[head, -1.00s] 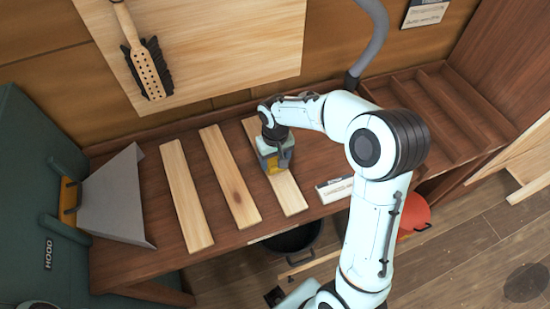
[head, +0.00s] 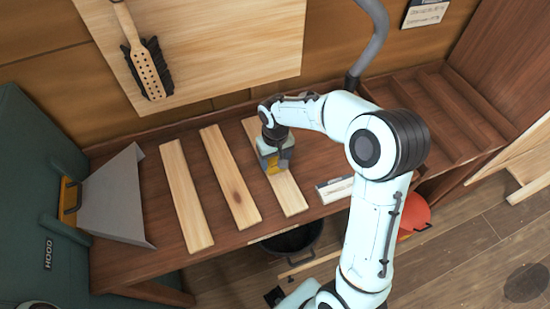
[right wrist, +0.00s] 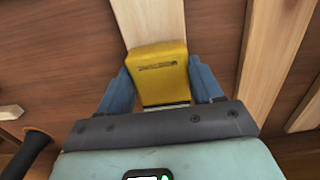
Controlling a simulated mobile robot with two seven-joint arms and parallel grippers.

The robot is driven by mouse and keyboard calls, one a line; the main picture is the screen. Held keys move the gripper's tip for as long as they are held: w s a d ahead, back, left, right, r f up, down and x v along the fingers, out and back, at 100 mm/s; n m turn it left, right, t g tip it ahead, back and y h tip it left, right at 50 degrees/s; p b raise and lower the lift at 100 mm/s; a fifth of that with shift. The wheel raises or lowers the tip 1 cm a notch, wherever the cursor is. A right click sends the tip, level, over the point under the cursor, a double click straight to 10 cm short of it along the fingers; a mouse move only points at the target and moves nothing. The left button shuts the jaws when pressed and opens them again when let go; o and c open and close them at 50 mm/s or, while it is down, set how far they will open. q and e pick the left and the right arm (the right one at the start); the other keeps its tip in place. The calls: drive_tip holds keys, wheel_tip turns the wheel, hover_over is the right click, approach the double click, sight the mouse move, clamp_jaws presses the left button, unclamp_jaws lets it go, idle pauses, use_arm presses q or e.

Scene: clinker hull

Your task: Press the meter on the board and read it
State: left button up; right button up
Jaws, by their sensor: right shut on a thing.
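The meter (right wrist: 158,75) is a yellow block with small dark print in the right wrist view. It sits between the two blue fingers of my right gripper (right wrist: 160,85), which is shut on it. In the head view the right gripper (head: 275,165) points down over the rightmost pale board (head: 290,193), and only a little of the yellow meter (head: 273,166) shows. The meter's lower end is at or just above this board; I cannot tell whether it touches. Its display is not seen. My left gripper is not in view.
Two more pale boards, the left one (head: 186,195) and the middle one (head: 229,178), lie on the bench. A white label card (head: 335,189) lies right of the boards. A grey hood (head: 115,200) stands at the left. Empty wooden compartments (head: 440,105) are at the right, and a black bucket (head: 295,240) is below.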

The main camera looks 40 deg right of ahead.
sight(276, 161)
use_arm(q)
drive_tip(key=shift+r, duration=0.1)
use_arm(e)
drive_tip(key=shift+s, duration=0.1)
wheel_tip(276, 161, up, 8)
drive_tip(key=p, duration=0.3)
drive_tip(key=shift+f+p, duration=0.25)
drive_tip(key=shift+p, duration=0.1)
drive_tip(key=shift+r, duration=0.35)
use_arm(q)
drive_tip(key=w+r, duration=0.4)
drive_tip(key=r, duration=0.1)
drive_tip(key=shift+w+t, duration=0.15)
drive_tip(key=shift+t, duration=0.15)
use_arm(e)
drive_tip(key=shift+f, duration=0.2)
